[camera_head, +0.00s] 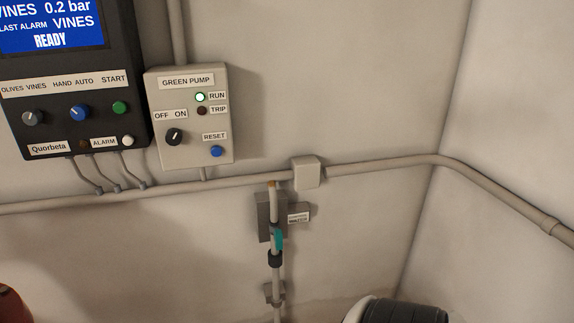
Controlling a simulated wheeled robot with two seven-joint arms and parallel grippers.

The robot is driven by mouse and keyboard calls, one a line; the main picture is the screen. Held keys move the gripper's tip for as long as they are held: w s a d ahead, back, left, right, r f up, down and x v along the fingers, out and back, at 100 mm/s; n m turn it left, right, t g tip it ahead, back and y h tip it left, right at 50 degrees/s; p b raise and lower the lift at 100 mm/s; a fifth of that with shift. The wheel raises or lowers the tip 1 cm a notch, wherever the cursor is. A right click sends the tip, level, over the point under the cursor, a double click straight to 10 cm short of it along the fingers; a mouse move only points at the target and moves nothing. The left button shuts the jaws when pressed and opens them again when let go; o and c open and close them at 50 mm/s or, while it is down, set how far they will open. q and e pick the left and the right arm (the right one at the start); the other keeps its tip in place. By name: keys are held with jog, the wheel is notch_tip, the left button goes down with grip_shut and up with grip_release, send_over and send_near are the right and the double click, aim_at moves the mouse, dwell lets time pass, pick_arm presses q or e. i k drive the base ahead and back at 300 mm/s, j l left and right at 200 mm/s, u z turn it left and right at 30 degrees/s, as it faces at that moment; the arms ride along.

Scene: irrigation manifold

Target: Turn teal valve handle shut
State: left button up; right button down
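A small teal valve handle (278,239) shows low in the middle of the head view. It sits on a thin vertical pipe (275,284), just above a black fitting (275,259). The handle looks roughly in line with the pipe, but it is too small to tell its exact angle. A small white label (298,218) stands to its right; its print is too small to read. Neither of my grippers is in view.
A grey pump box (190,150) and a dark control panel (60,160) with a blue screen hang at upper left. A horizontal conduit (380,165) crosses the wall. A dark rounded object (405,311) is at the bottom right. A red object (12,306) is at lower left.

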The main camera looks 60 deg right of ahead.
aim_at(278, 234)
jog(key=l+z, duration=0.1)
jog(key=z, duration=1.7)
jog(key=i+l+u, duration=0.25)
jog(key=i+u, duration=0.25)
jog(key=i+l+u, duration=0.45)
jog(key=i+l, duration=0.05)
jog(key=i, duration=0.15)
